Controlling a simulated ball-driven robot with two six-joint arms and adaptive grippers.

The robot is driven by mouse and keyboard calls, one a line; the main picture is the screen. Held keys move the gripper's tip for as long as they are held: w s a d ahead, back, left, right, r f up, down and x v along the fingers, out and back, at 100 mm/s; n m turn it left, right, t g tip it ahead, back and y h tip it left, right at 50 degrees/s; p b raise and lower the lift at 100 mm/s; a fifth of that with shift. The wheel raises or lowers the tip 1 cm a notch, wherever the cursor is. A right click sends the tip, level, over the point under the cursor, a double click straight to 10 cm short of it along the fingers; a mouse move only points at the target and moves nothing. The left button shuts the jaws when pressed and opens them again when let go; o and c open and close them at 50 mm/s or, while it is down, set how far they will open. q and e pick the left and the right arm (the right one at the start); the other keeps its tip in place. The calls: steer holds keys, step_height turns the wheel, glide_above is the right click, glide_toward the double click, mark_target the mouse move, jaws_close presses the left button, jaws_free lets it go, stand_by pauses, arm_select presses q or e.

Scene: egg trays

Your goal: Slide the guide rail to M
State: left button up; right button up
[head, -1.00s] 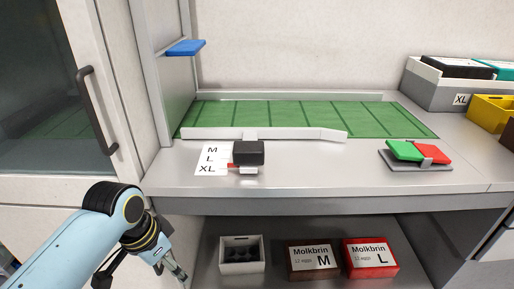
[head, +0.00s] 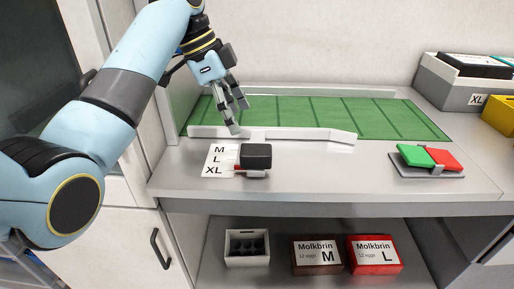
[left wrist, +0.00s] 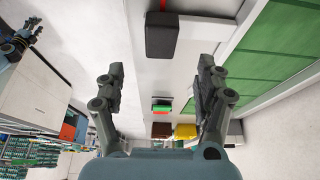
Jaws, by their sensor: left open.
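The white guide rail (head: 300,135) lies along the front edge of the green belt. A black block handle (head: 256,157) sits in front of it, joined to it by a short arm. A label (head: 219,160) reads M, L, XL; the red mark (head: 238,167) by the handle is level with about XL. My left gripper (head: 238,120) is open and empty above the rail, behind the handle. In the left wrist view the handle (left wrist: 161,36) shows ahead between the open fingers (left wrist: 159,72). My right gripper seems to show small at that view's upper left (left wrist: 34,30), its fingers unclear.
A stand with green and red paddles (head: 427,160) is on the counter at right. The XL crate (head: 466,85) and a yellow box (head: 498,115) stand further right. Egg boxes (head: 317,256) are on the shelf below. The counter right of the handle is clear.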

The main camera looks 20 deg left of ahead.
mark_target(255, 149)
arm_select(q)
steer(key=x, duration=1)
steer(key=shift+w+d+f, duration=0.1)
steer(key=shift+w+d, duration=0.05)
steer(key=shift+d, duration=0.1)
steer(key=shift+c, duration=0.2)
jaws_close()
